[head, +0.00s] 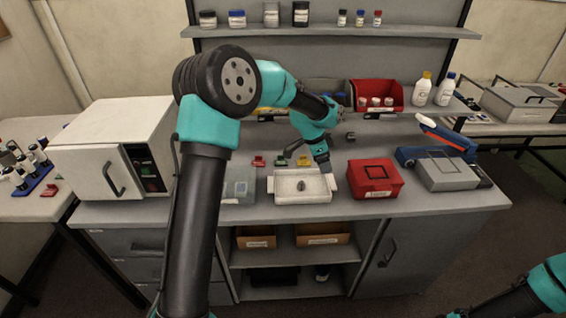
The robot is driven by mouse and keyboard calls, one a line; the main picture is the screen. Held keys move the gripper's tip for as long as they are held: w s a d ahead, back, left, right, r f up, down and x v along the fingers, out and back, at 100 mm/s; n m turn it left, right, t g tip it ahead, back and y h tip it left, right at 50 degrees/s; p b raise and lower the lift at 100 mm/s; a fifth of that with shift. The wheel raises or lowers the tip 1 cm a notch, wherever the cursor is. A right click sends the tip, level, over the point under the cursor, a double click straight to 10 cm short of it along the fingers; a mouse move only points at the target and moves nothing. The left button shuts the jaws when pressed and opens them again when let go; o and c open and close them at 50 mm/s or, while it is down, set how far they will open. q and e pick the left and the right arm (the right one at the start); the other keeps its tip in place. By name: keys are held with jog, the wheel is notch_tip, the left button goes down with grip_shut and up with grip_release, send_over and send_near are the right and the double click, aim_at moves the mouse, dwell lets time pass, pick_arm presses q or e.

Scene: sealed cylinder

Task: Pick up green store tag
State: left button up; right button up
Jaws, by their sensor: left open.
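A small green tag (281,161) lies on the grey bench behind the white tray, between a red tag (258,161) and a yellow tag (303,160). My left gripper (325,167) points down over the back right part of the white tray, to the right of the yellow tag and apart from the green one. It is open; its fingers look small and dark, and I see nothing held. My right gripper is outside the view; only part of my right arm shows at the lower right corner.
The white tray (290,198) holds a small dark object. A white oven (115,148) stands at the left. A shelf with a red bin (377,93) is behind.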

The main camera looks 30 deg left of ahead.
pick_arm(q)
jog(key=w+a+r+y, duration=0.1)
jog(key=w+a+r, duration=0.1)
jog(key=a, duration=0.3)
jog(key=w+a+r+y, duration=0.1)
jog(key=w+a+r, duration=0.1)
jog(key=a, duration=0.2)
notch_tip(320, 180, up, 4)
jog(key=g+y, duration=0.2)
send_over(281, 162)
jog(key=shift+w+f+m, duration=0.1)
jog(key=shift+w+m, duration=0.05)
jog(key=shift+m, duration=0.15)
jog(key=shift+f, duration=0.1)
notch_tip(281, 162, down, 12)
jog(key=shift+f, duration=0.1)
jog(key=shift+a+f, duration=0.1)
jog(key=shift+f, duration=2.45)
